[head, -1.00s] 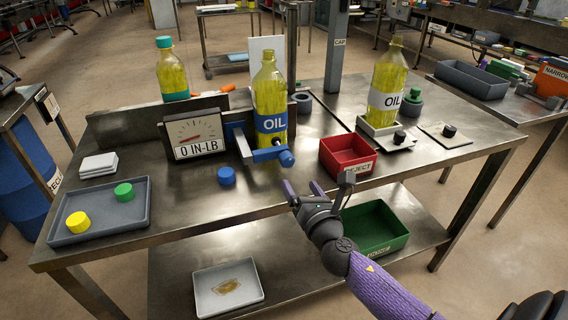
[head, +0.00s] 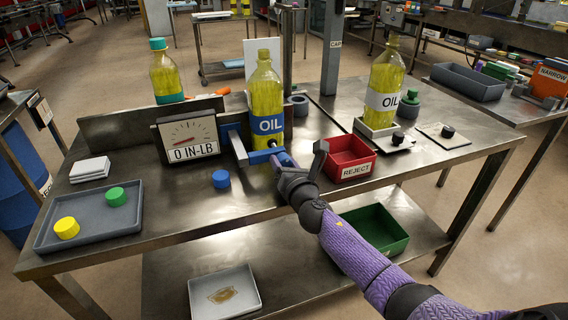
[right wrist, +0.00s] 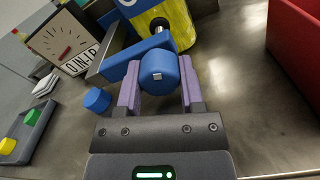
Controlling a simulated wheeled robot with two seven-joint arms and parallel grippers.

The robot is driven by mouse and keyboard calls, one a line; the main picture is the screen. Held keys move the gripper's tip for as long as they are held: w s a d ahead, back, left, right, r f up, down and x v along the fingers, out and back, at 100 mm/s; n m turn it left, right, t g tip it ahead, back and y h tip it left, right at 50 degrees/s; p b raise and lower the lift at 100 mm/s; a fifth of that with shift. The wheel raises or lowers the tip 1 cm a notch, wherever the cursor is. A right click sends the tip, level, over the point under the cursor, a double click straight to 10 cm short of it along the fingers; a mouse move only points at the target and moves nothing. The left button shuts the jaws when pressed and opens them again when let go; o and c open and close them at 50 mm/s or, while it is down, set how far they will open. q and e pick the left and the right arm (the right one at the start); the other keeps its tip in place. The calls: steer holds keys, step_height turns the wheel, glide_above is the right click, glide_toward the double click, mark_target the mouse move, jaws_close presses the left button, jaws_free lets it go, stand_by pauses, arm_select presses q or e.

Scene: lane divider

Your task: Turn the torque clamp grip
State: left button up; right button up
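The blue clamp grip (head: 279,158) is a round knob on the front of the torque clamp (head: 240,148), beside an oil bottle (head: 266,96) with a blue label. The grip also shows in the right wrist view (right wrist: 158,72), with a small silver mark on its face. The gauge (head: 189,138) reads 0 IN-LB. My right gripper (right wrist: 160,82) is open, its purple fingers on either side of the grip with little room; contact cannot be told. It also shows in the head view (head: 282,163), partly hiding the grip. My left gripper is out of view.
A red reject bin (head: 350,158) stands just right of my right gripper. A loose blue cap (head: 221,179) lies left of the clamp. A grey tray (head: 88,217) holds yellow and green caps. Another oil bottle (head: 384,90) stands at the right.

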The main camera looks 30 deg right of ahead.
steer(key=c, duration=0.5)
jaws_close()
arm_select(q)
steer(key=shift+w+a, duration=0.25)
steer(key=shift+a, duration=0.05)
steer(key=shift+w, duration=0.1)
arm_select(e)
steer(key=shift+m, duration=0.4)
steer(key=m, duration=0.7)
steer(key=shift+m, duration=0.9)
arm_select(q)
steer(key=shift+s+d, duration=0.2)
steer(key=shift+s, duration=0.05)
